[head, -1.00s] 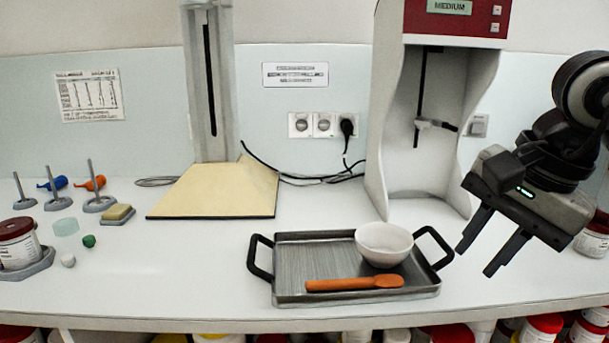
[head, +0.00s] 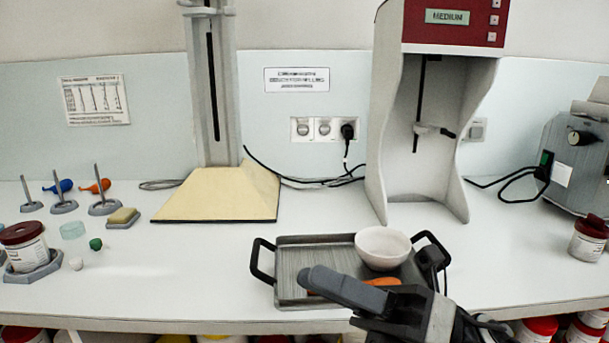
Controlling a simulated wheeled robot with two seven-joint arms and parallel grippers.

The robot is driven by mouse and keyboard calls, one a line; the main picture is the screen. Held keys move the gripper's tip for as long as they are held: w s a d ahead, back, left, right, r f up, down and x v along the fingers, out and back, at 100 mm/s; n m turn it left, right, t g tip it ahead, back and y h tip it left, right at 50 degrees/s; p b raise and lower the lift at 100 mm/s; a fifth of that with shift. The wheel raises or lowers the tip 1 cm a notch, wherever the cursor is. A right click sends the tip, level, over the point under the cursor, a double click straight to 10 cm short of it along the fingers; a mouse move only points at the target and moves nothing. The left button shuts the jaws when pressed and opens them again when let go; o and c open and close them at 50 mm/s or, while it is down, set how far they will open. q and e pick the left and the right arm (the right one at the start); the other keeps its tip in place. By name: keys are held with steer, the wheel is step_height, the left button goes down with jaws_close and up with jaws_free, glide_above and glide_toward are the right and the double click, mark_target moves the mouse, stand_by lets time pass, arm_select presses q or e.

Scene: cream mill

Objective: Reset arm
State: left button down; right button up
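My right gripper (head: 314,279) is at the lower middle of the head view, in front of the metal tray (head: 290,256), with its fingers pointing left. The fingers overlap from this angle, so the gap between them cannot be judged. A white bowl (head: 382,248) sits upright at the tray's back right, apart from the visible fingers. An orange spoon (head: 382,281) lies in the tray, mostly hidden behind the gripper. My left gripper is out of view.
A red-topped mixer (head: 452,20) stands behind the tray, with a grey device (head: 575,160) and a jar (head: 588,240) at right. A beige-based stand (head: 220,193) is at back left.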

steer(key=w+d+f+m+t+h, duration=0.35)
steer(key=f+m+t+h, duration=0.45)
steer(key=m, duration=0.7)
steer(key=w+d+f+m+t+h, duration=0.2)
steer(key=d+f+m+t+h, duration=0.25)
steer(key=m+t, duration=0.7)
steer(key=s+d+f+m+g+h, duration=0.1)
steer(key=s+f+m+g+h, duration=0.1)
steer(key=f, duration=0.5)
steer(key=s+d+f+m+g+h+p, duration=0.1)
steer(key=s+f+m+g+h, duration=0.2)
steer(key=s+f+m+g, duration=0.2)
steer(key=s+d+f+m+g+h, duration=0.1)
steer(key=s+f+m+g+h, duration=0.1)
steer(key=f+m, duration=0.6)
steer(key=s+f+g, duration=0.1)
steer(key=s+f, duration=0.1)
steer(key=shift+s, duration=0.35)
steer(key=shift+d+h, duration=0.1)
steer(key=shift+h, duration=0.15)
